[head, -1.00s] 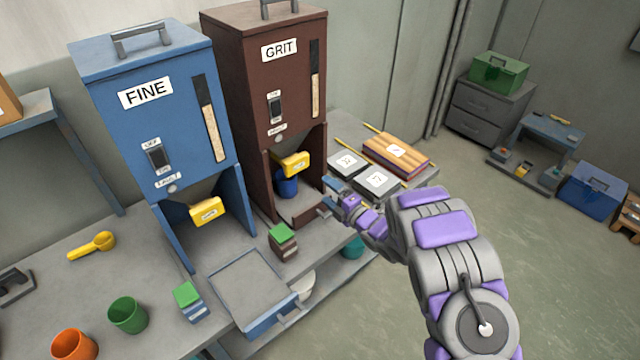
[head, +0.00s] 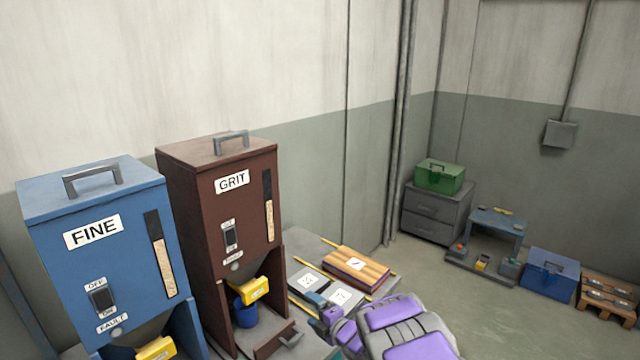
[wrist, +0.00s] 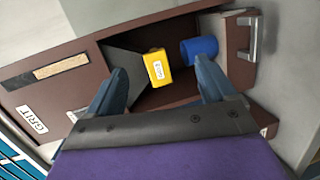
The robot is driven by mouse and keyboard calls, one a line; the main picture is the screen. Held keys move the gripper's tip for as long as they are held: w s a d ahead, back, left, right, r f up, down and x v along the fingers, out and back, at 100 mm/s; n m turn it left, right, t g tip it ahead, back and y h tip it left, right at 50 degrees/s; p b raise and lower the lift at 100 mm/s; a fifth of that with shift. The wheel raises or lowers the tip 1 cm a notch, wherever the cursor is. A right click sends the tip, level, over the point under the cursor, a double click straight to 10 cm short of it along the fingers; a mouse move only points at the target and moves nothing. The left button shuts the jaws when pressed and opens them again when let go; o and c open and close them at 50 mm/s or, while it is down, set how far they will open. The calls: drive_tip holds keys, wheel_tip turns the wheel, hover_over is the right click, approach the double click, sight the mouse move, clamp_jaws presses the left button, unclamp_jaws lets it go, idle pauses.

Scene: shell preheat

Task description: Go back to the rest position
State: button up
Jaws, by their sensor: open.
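My gripper (wrist: 163,98) is open and empty in the wrist view, its two blue-grey fingers spread in front of the brown GRIT dispenser. The GRIT dispenser (head: 206,193) stands right of the blue FINE dispenser (head: 120,255) in the head view. Its yellow outlet piece (wrist: 157,70) and a blue cup (wrist: 198,51) show between and beyond the fingers. The cup (head: 246,312) sits below the yellow piece in the dispenser's lower opening. In the head view my purple and grey arm fills the bottom centre, and the fingertips are hard to make out.
On the floor at the right are a grey drawer cabinet (head: 432,212) with a green box (head: 440,176), a small blue table (head: 497,220), a blue toolbox (head: 550,272) and a pallet (head: 607,296). Floor before them is clear.

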drive_tip(key=d+r+m+h, duration=0.5)
drive_tip(key=d+h, duration=0.1)
drive_tip(key=d, duration=0.4)
drive_tip(key=s+d+r+m+g+h, duration=0.2)
drive_tip(key=s+d+r+m+h, duration=0.1)
drive_tip(key=s+d+r+m, duration=0.25)
drive_tip(key=s+d+r+m+g+h, duration=0.25)
drive_tip(key=s+d+m, duration=0.25)
drive_tip(key=s+d, duration=0.3)
drive_tip(key=s+a+r+m+g, duration=0.1)
drive_tip(key=s+a+m+g, duration=0.1)
drive_tip(key=s, duration=1.1)
drive_tip(key=s+a+r+m+g+y, duration=0.1)
drive_tip(key=s+m+g, duration=0.3)
drive_tip(key=s, duration=0.9)
drive_tip(key=s+a+r+m+g, duration=0.1)
drive_tip(key=s+a+m+g, duration=0.2)
drive_tip(key=s, duration=1.1)
drive_tip(key=shift+a+m, duration=0.35)
drive_tip(key=shift+a, duration=0.25)
drive_tip(key=shift+g+y, duration=0.25)
